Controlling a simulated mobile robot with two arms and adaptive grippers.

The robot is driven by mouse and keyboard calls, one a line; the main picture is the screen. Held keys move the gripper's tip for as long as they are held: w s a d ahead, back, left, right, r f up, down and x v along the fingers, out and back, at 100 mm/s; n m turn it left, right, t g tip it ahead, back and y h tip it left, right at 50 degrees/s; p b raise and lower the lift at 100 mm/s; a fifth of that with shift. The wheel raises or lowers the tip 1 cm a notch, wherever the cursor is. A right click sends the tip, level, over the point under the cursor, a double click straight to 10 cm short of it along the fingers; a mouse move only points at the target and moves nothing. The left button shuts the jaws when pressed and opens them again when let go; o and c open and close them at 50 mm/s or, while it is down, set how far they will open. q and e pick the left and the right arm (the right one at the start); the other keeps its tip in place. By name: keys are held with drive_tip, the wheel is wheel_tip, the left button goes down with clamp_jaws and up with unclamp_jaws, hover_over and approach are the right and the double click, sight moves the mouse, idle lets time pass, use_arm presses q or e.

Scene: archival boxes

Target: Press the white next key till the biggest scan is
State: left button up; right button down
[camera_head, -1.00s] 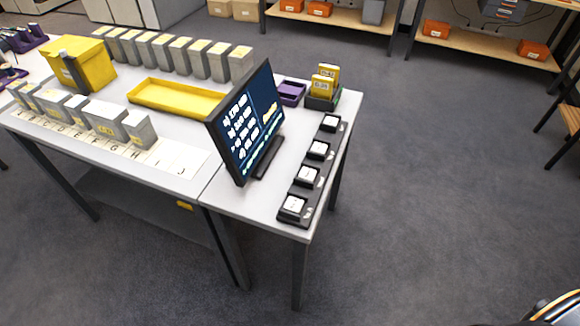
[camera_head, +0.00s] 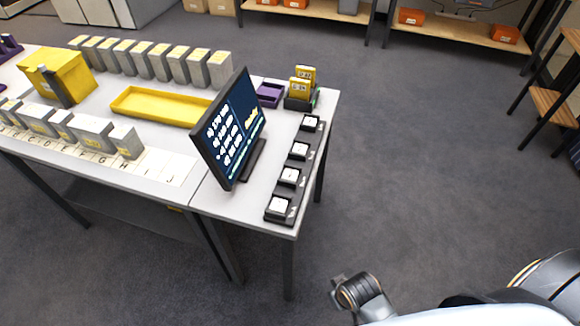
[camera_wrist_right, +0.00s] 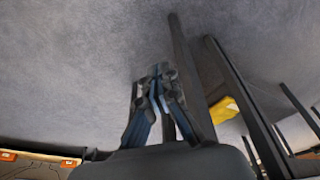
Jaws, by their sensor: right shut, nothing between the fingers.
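A row of several white keys sits on a black key strip (camera_head: 291,176) along the right edge of the table. The near white key (camera_head: 279,205) is at the strip's front end, and another white key (camera_head: 311,122) is at its far end. The key markings are too small to read. A dark monitor (camera_head: 230,130) stands left of the strip, showing several lines of white text and a yellow word, not legible. In the right wrist view, my right gripper (camera_wrist_right: 158,78) is shut and empty, with floor behind it and no key in view. My left gripper is not in view.
The grey table (camera_head: 180,190) also bears a yellow tray (camera_head: 160,106), a yellow box (camera_head: 58,76), rows of grey boxes, a purple tray (camera_head: 269,94) and a dark holder with yellow boxes (camera_head: 302,82). Table legs stand near my right gripper.

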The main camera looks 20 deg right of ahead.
drive_tip(key=w+a+r+n+t+p, duration=0.1)
drive_tip(key=w+r, duration=0.1)
drive_tip(key=r, duration=0.7)
drive_tip(key=w+a+r+t+p, duration=0.1)
drive_tip(key=w+r, duration=0.1)
drive_tip(key=r, duration=0.7)
drive_tip(key=w+a+r+n+y, duration=0.1)
drive_tip(key=w+a+r+n, duration=0.1)
drive_tip(key=w, duration=0.3)
drive_tip(key=w+a+r+n+t+y, duration=0.1)
drive_tip(key=w+a+r+n+y, duration=0.1)
drive_tip(key=w+n, duration=0.3)
drive_tip(key=w+a+r+n+y, duration=0.2)
drive_tip(key=w+a+r+n, duration=0.1)
drive_tip(key=w, duration=0.3)
drive_tip(key=shift+w+a+n+p, duration=0.15)
drive_tip(key=shift+a+n+p, duration=0.25)
drive_tip(key=shift+a, duration=0.2)
drive_tip(key=w+d+r+n+t, duration=0.1)
drive_tip(key=w+d+r+n, duration=0.1)
drive_tip(key=w+d+r, duration=0.2)
drive_tip(key=w+d, duration=0.3)
drive_tip(key=w, duration=0.3)
drive_tip(key=shift+w+d+n+t, duration=0.3)
drive_tip(key=shift+w+d, duration=0.05)
drive_tip(key=shift+w, duration=0.05)
drive_tip(key=shift+f, duration=0.15)
